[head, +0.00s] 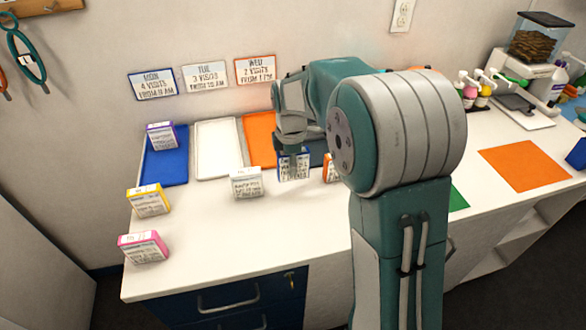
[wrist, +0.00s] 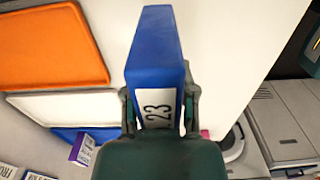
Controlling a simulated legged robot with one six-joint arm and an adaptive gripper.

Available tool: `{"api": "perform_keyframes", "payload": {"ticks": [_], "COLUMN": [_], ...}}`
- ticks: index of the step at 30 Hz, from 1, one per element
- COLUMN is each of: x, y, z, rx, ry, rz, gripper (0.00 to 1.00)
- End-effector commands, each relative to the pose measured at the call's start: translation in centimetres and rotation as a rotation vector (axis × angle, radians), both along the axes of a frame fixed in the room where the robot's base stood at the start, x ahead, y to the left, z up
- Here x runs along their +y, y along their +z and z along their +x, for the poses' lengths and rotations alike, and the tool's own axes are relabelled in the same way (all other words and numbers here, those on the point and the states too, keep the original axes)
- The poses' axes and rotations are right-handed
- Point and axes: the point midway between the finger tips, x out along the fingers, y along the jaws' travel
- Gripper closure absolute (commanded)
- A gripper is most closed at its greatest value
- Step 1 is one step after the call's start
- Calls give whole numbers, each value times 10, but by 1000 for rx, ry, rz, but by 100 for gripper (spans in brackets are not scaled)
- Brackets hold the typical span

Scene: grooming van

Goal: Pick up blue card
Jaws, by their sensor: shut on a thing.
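The blue card (head: 294,166) is a small upright block with a blue border and a white printed face. My gripper (head: 292,148) reaches down onto its top from above. In the wrist view the blue card (wrist: 156,48) stands between the two fingers of my gripper (wrist: 160,98), which are closed on its sides. A white label reading "23" shows on its edge. I cannot tell whether its lower edge touches the counter.
A white card (head: 246,183) stands just left of it, and an orange-edged card (head: 329,168) is partly hidden at right. Purple (head: 161,136), yellow (head: 148,200) and pink (head: 143,247) cards stand further left. Blue (head: 165,168), white (head: 218,150) and orange (head: 259,140) trays lie behind.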

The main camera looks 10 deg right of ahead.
Motion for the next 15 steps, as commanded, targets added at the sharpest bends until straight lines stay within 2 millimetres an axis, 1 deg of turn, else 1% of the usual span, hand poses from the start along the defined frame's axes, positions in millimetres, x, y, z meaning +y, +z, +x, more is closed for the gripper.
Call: {"api": "perform_keyframes", "payload": {"ticks": [1,6,15], "x": [4,16,44], "y": [10,35,57], "z": [-5,-24,-68], "rx": [-5,-4,-3], "ry": [3,2,4], "rz": [0,0,0], "gripper": [100,100,100]}}
